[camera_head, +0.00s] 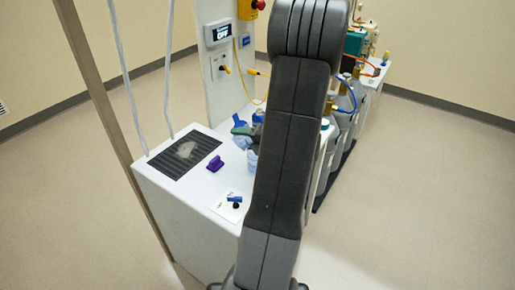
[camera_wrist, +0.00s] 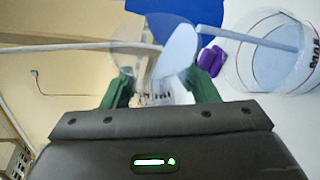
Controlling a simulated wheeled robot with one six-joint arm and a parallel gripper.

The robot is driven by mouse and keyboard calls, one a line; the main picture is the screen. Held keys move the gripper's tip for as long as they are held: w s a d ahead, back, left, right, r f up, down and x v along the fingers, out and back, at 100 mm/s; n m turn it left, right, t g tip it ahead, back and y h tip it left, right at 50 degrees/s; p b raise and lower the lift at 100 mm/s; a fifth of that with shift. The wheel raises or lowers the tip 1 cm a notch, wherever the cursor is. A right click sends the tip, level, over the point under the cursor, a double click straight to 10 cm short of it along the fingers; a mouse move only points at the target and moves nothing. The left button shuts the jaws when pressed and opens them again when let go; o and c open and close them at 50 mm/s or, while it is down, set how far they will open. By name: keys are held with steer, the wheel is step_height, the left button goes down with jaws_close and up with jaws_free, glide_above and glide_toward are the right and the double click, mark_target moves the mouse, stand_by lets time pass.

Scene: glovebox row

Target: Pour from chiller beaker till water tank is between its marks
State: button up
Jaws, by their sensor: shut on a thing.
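My gripper (camera_wrist: 162,88), with green fingers, is shut on a clear beaker (camera_wrist: 150,38) in the wrist view. The beaker is tilted, with a pale blue, disc-like water surface at its right side. A clear water tank (camera_wrist: 282,78) with a red line and dark lettering is at the right edge, apart from my gripper. A pale blue band (camera_wrist: 250,36) runs from beside the beaker into the tank and looks like a stream of water. In the head view, my arm partly hides the tank (camera_head: 252,162). I cannot read the water level against the marks.
A purple object (camera_head: 215,163) sits on the white bench (camera_head: 185,198), beside a dark grille (camera_head: 185,152). A small white plate with a black knob (camera_head: 235,205) is near the front. Hoses hang at the left. Gas bottles (camera_head: 345,105) stand behind my arm.

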steer(key=shift+r+m, duration=0.25)
steer(key=shift+m, duration=0.15)
stand_by(1.4)
steer(key=shift+f+y+p, duration=0.1)
steer(key=shift+y+p, duration=0.3)
steer(key=shift+p, duration=0.3)
stand_by(0.3)
